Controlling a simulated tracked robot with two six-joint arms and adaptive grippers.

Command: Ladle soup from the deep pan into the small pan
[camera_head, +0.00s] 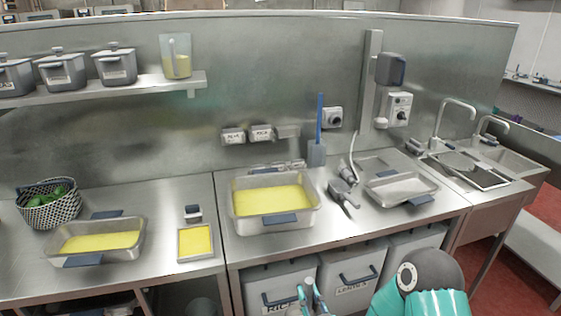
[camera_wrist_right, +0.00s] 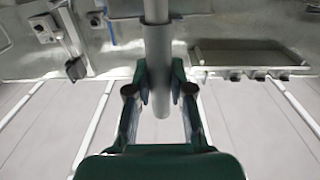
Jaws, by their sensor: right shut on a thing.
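A deep metal pan (camera_head: 272,225) with yellow soup stands on the middle counter. A second metal pan (camera_head: 137,249) with blue handles and yellow soup is on the left counter. A small square tray (camera_head: 181,258) with yellow contents lies between them. My right gripper (camera_head: 309,291) is low in front of the counter, apart from the deep pan. In the right wrist view it (camera_wrist_right: 160,92) is shut on a grey round handle (camera_wrist_right: 158,60). The far end of the handle is out of that view, so its tool head is hidden. My left gripper is out of view.
A shallow metal pan (camera_head: 401,187) and a grey curved fixture (camera_head: 345,190) are right of the deep pan. A blue-handled spatula (camera_head: 318,125) is upright at the back. A basket (camera_head: 48,208) stands far left, sinks (camera_head: 465,168) far right. Bins (camera_head: 350,277) are below the counter.

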